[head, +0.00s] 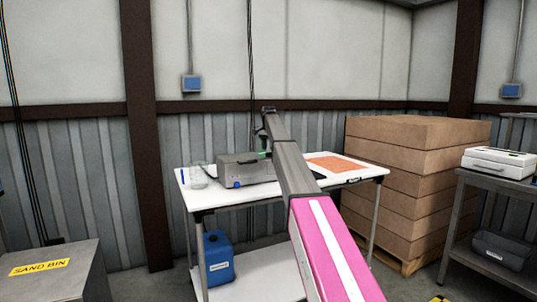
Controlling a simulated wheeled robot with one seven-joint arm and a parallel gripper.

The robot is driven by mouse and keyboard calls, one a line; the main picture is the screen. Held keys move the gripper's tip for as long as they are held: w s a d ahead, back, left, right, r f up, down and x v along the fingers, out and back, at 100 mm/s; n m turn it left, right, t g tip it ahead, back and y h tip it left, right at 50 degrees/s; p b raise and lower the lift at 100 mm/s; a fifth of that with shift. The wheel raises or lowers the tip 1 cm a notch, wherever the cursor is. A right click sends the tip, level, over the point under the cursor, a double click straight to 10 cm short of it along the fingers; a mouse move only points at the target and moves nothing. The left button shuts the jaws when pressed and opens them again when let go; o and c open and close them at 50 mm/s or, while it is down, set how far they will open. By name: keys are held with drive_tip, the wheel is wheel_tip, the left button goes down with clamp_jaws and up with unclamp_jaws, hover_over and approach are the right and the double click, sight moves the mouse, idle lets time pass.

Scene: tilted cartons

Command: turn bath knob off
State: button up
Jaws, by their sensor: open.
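The bath looks to be the grey metal box (250,166) on the white table. A small blue knob (237,184) is low on its front face, left of the middle. Its exact setting is too small to read. My arm reaches across the table from the lower right, passing in front of the box's right end. My gripper (261,136) is small and dark at the far end of the arm, above the box and apart from the knob. It is open, and I see nothing held in it.
A clear beaker (199,177) stands left of the box on the white table (225,197). An orange mat (335,163) lies to the right. A blue canister (218,258) is on the lower shelf. Stacked cartons (400,190) stand right of the table, and a sand bin (55,275) is at lower left.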

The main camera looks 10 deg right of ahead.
sight(269, 155)
wheel_tip(269, 155, down, 4)
drive_tip(key=shift+r, duration=0.2)
drive_tip(key=c, duration=0.6)
drive_tip(key=shift+c, duration=0.2)
